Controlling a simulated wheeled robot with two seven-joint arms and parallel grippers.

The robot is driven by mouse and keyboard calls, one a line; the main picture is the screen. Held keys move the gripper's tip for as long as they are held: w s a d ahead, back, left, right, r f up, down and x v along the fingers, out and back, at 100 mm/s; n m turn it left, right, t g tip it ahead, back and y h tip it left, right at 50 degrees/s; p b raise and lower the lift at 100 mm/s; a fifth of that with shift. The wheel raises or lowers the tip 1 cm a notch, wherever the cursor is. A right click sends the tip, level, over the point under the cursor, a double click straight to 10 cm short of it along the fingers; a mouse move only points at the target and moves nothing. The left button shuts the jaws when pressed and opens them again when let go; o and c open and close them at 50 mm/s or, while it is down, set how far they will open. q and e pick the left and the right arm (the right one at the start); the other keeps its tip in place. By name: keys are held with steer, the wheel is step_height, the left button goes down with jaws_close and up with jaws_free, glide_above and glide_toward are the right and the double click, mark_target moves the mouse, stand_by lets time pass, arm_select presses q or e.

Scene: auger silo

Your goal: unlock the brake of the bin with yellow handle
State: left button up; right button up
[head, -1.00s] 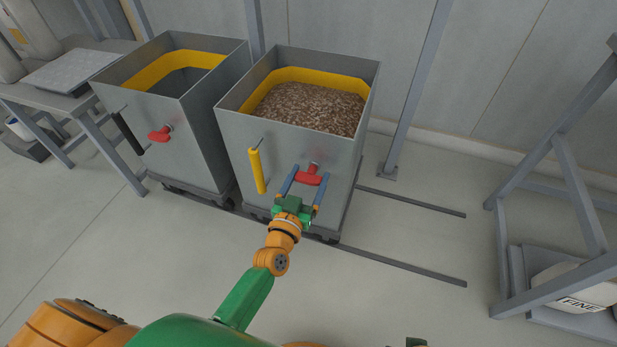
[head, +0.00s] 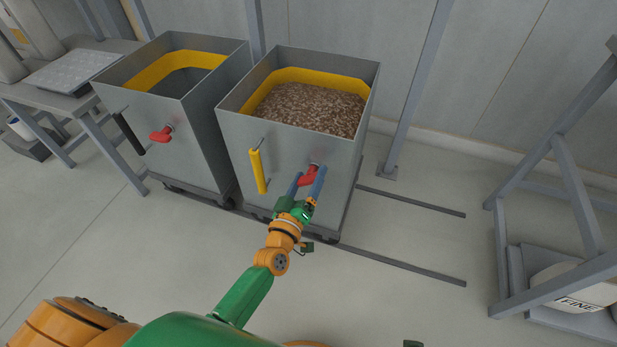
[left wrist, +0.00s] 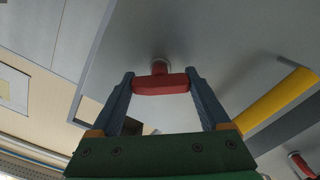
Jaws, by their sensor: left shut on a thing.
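The bin with the yellow handle (head: 258,172) is a grey metal bin (head: 237,165) filled with brown pellets (head: 308,106). Its red brake knob (head: 308,177) is on the front face, right of the yellow handle. My left gripper (head: 309,182) is shut on the red knob, one finger at each end of its bar. The left wrist view also shows the red knob (left wrist: 161,84) between the blue fingers. In the head view the knob is tilted and partly hidden by the fingers. My right gripper is not in view.
A second grey bin (head: 190,140) with a black handle (head: 128,133) and a red knob (head: 161,134) stands to the left. Floor rails (head: 400,262) run right from the bins. A grey frame (head: 500,250) stands at the right. The floor in front is clear.

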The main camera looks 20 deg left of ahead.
arm_select(q)
steer(key=n, duration=0.3)
steer(key=shift+n, duration=0.4)
steer(key=n, duration=0.3)
steer(key=shift+b, duration=0.3)
steer(key=n, duration=0.2)
steer(key=shift+f+n, duration=0.1)
steer(key=shift+n, duration=0.5)
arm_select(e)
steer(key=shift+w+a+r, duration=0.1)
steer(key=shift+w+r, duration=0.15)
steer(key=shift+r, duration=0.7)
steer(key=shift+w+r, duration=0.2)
arm_select(q)
steer(key=o, duration=1.2)
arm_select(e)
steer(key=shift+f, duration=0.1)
